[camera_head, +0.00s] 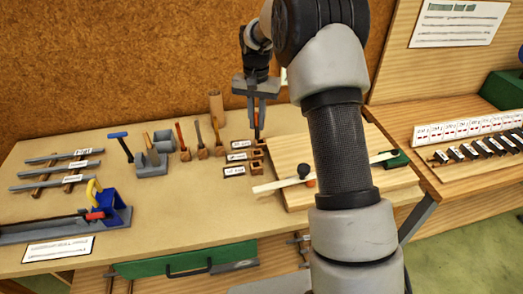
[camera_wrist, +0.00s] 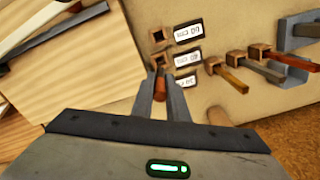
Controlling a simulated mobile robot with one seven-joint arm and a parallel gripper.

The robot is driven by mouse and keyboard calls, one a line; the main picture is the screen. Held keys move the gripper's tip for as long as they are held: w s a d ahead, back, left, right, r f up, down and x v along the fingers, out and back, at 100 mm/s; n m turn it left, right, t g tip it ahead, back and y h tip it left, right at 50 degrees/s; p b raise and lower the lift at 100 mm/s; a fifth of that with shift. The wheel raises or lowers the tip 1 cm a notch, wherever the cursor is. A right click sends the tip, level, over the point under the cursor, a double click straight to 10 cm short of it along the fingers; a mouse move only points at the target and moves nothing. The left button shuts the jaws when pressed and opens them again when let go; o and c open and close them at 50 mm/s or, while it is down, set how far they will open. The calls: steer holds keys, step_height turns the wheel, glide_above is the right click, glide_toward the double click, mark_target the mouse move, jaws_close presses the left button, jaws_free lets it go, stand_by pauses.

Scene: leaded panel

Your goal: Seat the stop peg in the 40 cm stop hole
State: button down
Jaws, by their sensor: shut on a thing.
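My gripper (camera_head: 258,123) is shut on a reddish-brown stop peg (camera_wrist: 159,89), which also shows between the fingers in the head view (camera_head: 257,117). A short row of small wooden blocks with square holes stands on the bench, each beside a white label. Two blocks show clearly in the wrist view, a far one (camera_wrist: 159,35) and a middle one (camera_wrist: 158,60). The peg and fingers are at the end of the row closest to the back wall and hide the block there. Whether the peg is inside a hole or above it I cannot tell. The label prints are too small to read surely.
A pale wooden board (camera_head: 350,150) with a light strip (camera_head: 275,184) lies right of the blocks. Several handled tools in wooden holders (camera_head: 201,152) and a grey block holder (camera_head: 152,162) stand to the left. A wooden cylinder (camera_head: 216,105) stands behind.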

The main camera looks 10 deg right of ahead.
mark_target(257, 138)
step_height(257, 138, down, 9)
steer(key=shift+f, duration=0.1)
stand_by(0.3)
steer(key=shift+f, duration=0.2)
steer(key=c, duration=1.7)
jaws_free()
steer(key=shift+c, duration=0.2)
